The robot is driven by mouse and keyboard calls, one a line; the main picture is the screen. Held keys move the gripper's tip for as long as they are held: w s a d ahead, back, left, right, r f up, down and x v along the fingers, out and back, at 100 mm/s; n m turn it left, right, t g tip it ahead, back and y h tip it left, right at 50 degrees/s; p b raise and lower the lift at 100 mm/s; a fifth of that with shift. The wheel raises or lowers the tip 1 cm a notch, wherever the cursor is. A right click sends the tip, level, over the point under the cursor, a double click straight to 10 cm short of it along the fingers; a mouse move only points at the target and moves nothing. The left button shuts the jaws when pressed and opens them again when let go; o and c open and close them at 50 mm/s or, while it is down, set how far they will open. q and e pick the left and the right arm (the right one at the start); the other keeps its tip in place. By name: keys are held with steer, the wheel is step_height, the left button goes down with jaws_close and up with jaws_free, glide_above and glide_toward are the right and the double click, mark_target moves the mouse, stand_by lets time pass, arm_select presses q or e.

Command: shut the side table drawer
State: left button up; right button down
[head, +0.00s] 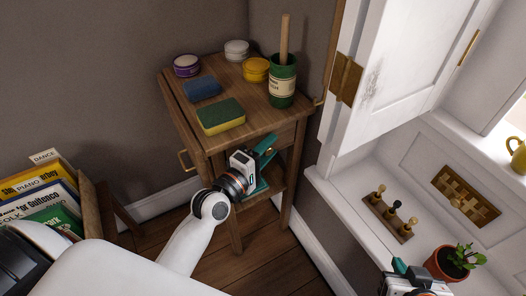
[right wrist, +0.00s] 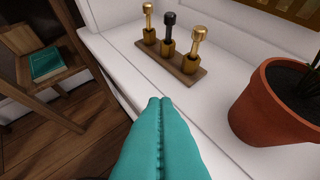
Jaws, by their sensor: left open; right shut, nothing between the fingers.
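The wooden side table (head: 225,83) stands in the corner in the head view. Its drawer front (head: 187,125) faces left, with a brass handle (head: 183,160); it seems to stand out slightly from the tabletop's left edge. My left gripper (head: 268,160) is open and empty in front of the table's near side, below the top and to the right of the handle. My right gripper (head: 402,268) is at the bottom right of the head view, partly cut off. In the right wrist view its teal fingers (right wrist: 160,105) are shut together with nothing between them, above the white ledge.
A teal book (right wrist: 47,62) lies on the lower shelf. A white cabinet door (head: 395,80), a peg rack (head: 388,220) and a potted plant (head: 447,264) are at right; a record crate (head: 90,205) is left.

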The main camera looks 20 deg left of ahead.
arm_select(q)
steer(key=p+v, duration=0.1)
steer(key=v, duration=1.1)
arm_select(e)
steer(key=s+g, duration=0.1)
steer(key=s+d+f+g, duration=0.1)
steer(key=s+f+g, duration=0.1)
steer(key=s, duration=0.1)
steer(key=shift+d+f+h, duration=0.15)
steer(key=shift+d+h, duration=0.05)
steer(key=shift+h, duration=0.2)
